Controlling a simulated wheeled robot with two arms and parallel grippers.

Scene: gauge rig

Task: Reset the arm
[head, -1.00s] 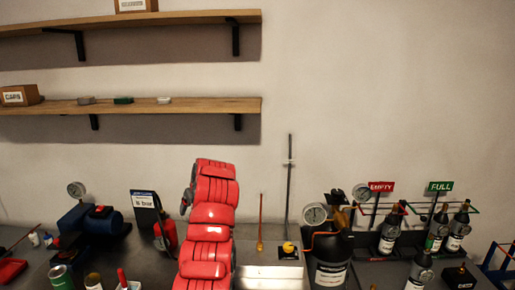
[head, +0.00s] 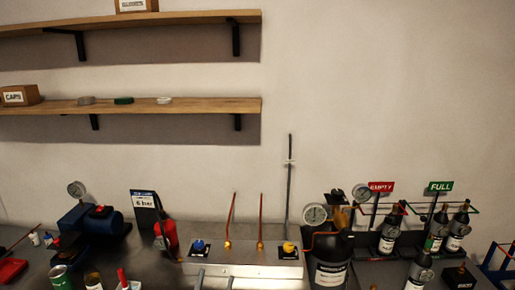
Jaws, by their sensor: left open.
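My left gripper (head: 214,281) shows only at the bottom edge, as two short grey finger tips set apart in front of the pale panel (head: 262,270). It looks open, with nothing seen between the tips. The rest of my left arm is out of the picture. My right gripper is not in view.
The panel bears a blue knob (head: 198,246), two thin copper rods (head: 261,222) and a yellow knob (head: 288,247). A black tank (head: 328,260) stands to the right, near dark bottles (head: 389,234).

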